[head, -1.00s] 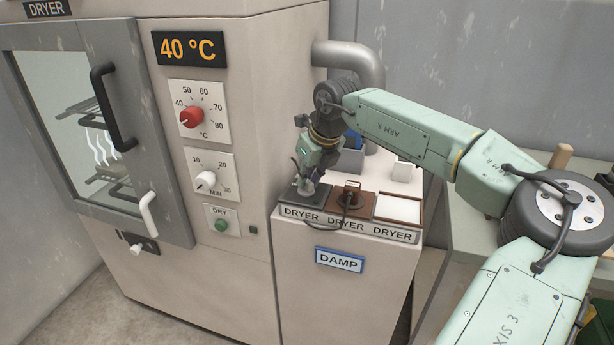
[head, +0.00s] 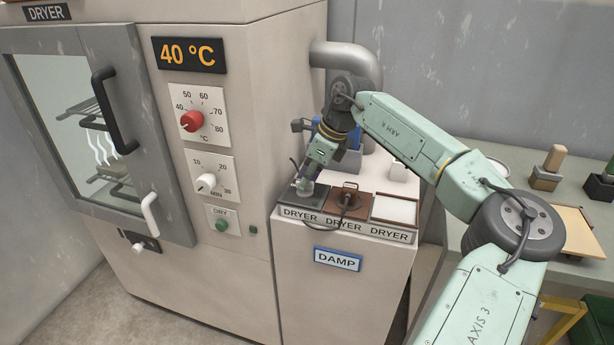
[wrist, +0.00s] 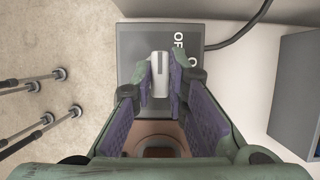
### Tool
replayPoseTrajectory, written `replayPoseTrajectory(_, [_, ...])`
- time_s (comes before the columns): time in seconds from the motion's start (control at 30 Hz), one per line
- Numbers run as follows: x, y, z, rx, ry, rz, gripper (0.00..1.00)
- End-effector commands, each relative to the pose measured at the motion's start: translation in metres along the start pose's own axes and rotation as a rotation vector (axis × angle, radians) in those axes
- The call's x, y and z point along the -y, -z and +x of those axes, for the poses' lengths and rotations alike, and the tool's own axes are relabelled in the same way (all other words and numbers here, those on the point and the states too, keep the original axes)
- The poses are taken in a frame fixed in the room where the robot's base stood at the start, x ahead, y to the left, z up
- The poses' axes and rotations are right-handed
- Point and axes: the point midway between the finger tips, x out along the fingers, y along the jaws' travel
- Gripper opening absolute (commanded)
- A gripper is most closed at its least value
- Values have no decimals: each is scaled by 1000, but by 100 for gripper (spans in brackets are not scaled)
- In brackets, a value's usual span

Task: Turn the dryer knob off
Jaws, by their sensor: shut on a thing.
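The dryer knob (wrist: 160,75) is a pale grey upright bar on a dark grey plate (wrist: 130,45) with white lettering, partly covered, reading "OF" and "O". In the wrist view my gripper (wrist: 162,88) has its purple-padded fingers on both sides of the knob, shut on it. In the head view my gripper (head: 305,185) points down at the dark plate (head: 316,204), the leftmost of three stations labelled DRYER on the cabinet top. The knob is mostly hidden there by the fingers. The lettering does not show clearly which position the knob points to.
A brown block with a handle (head: 347,200) and a white-filled tray (head: 395,209) sit right of the plate. The dryer cabinet (head: 255,100) stands close on the left, with a fat pipe (head: 345,57) behind. A table with blocks (head: 545,180) is at right.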

Motion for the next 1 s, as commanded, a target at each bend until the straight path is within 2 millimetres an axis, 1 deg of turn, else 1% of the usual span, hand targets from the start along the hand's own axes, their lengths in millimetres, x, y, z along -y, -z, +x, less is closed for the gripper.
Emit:
replayPoseTrajectory(0.43, [0, 0, 0, -2, -4, -10, 0])
replayPoseTrajectory(0.47, [0, 0, 0, -2, -4, -10, 16])
replayPoseTrajectory(0.7, [0, 0, 0, -1, -3, -9, 32])
replayPoseTrajectory(0.73, [0, 0, 0, -1, -3, -8, 34])
replayPoseTrajectory(1.0, [0, 0, 0, -1, -3, -8, 34])
